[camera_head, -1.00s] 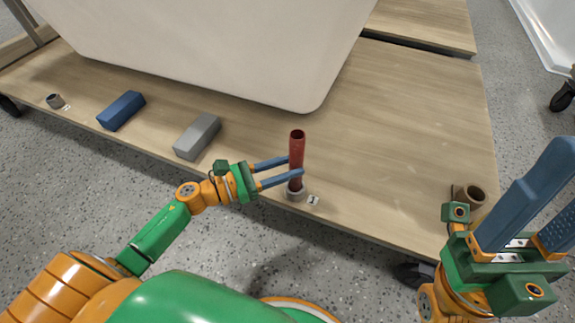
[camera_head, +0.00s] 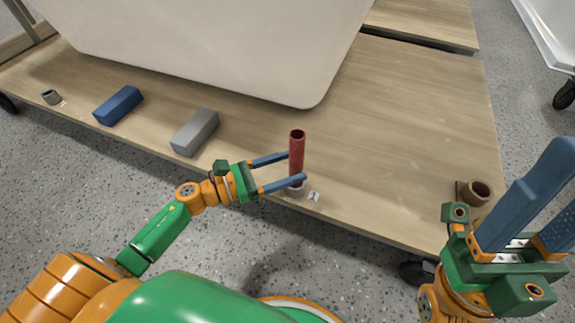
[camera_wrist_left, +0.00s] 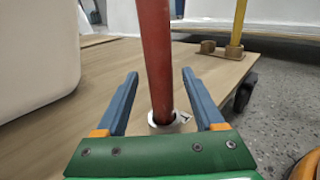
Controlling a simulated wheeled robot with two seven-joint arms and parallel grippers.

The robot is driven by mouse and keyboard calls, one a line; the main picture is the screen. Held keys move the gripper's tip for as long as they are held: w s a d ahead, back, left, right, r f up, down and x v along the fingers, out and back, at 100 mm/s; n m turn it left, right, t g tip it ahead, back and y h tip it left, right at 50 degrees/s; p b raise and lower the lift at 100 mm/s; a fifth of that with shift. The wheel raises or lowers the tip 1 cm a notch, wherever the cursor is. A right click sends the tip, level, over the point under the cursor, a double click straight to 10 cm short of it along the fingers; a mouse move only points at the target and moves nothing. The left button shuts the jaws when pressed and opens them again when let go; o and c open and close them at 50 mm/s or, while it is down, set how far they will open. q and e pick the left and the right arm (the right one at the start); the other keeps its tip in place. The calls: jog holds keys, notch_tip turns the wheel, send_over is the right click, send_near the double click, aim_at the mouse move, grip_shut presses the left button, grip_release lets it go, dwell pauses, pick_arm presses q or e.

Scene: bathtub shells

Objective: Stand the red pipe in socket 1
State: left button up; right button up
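The red pipe (camera_head: 297,150) stands upright on the wooden platform, its lower end in the pale ring of socket 1 (camera_head: 297,190), beside the small number label. My left gripper (camera_head: 296,167) has one finger on each side of the pipe. In the left wrist view the red pipe (camera_wrist_left: 157,55) rises between the two parted fingers of my left gripper (camera_wrist_left: 160,78), with gaps on both sides. The pipe's foot sits at the socket ring (camera_wrist_left: 170,124). My right gripper is at the lower right of the head view, its fingers apart and empty, partly cut off by the frame.
A large pale tub shell (camera_head: 220,45) covers the back of the platform (camera_head: 410,120). A grey block (camera_head: 195,132) and a blue block (camera_head: 118,106) lie left of the pipe.

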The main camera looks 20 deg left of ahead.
pick_arm(q)
jog(key=p+v, duration=0.1)
jog(key=v, duration=0.6)
dwell(0.5)
